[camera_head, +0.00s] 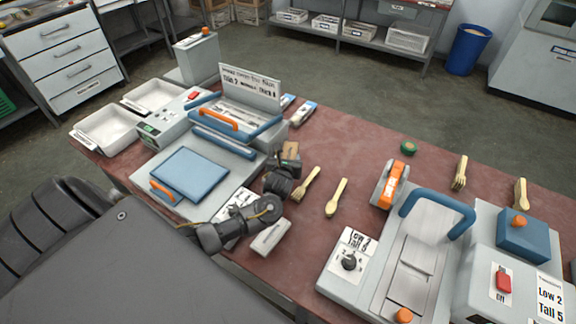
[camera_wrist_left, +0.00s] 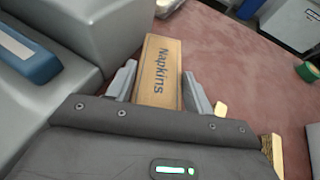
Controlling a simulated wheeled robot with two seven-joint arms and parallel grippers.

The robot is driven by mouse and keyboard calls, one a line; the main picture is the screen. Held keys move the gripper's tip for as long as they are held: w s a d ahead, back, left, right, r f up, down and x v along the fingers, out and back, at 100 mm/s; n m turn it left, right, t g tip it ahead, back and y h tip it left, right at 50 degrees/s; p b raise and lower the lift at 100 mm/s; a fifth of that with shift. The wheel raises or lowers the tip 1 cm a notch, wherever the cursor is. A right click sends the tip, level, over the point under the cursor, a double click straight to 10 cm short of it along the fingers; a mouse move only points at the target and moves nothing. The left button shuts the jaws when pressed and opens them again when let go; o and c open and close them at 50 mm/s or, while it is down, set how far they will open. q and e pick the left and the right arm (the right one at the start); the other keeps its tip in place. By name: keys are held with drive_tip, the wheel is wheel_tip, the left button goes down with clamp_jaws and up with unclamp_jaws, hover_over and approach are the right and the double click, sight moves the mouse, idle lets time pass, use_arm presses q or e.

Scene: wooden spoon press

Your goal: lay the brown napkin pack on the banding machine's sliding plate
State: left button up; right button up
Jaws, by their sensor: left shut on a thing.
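The brown napkin pack (camera_wrist_left: 158,75), printed "Napkins", sits between the fingers of my left gripper (camera_wrist_left: 158,88) in the left wrist view. In the head view, my left gripper (camera_head: 288,166) is just right of the grey banding machine, and only a small part of the pack (camera_head: 291,149) shows beyond it. The blue plate (camera_head: 190,173) with an orange handle, which looks like the sliding plate, is at the machine's front, left of the gripper; its top is bare. My right gripper is not in view.
Wooden forks (camera_head: 307,184) and a spoon (camera_head: 337,198) lie right of the gripper. An orange tape dispenser (camera_head: 390,185) and another grey machine (camera_head: 410,262) stand further right. The grey machine body (camera_wrist_left: 85,35) is close beside the pack. White trays (camera_head: 106,129) stand at far left.

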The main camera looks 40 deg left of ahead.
use_arm(q)
drive_tip(key=shift+w+a+f, duration=0.1)
drive_tip(key=shift+w+f, duration=0.1)
drive_tip(key=shift+f, duration=1.65)
drive_tip(key=o, duration=0.9)
drive_tip(key=shift+o, duration=0.2)
drive_tip(key=p+v, duration=0.2)
drive_tip(key=v, duration=0.9)
drive_tip(key=shift+w+r, duration=0.1)
drive_tip(key=shift+r, duration=0.05)
drive_tip(key=shift+s+r, duration=0.25)
drive_tip(key=shift+s, duration=0.25)
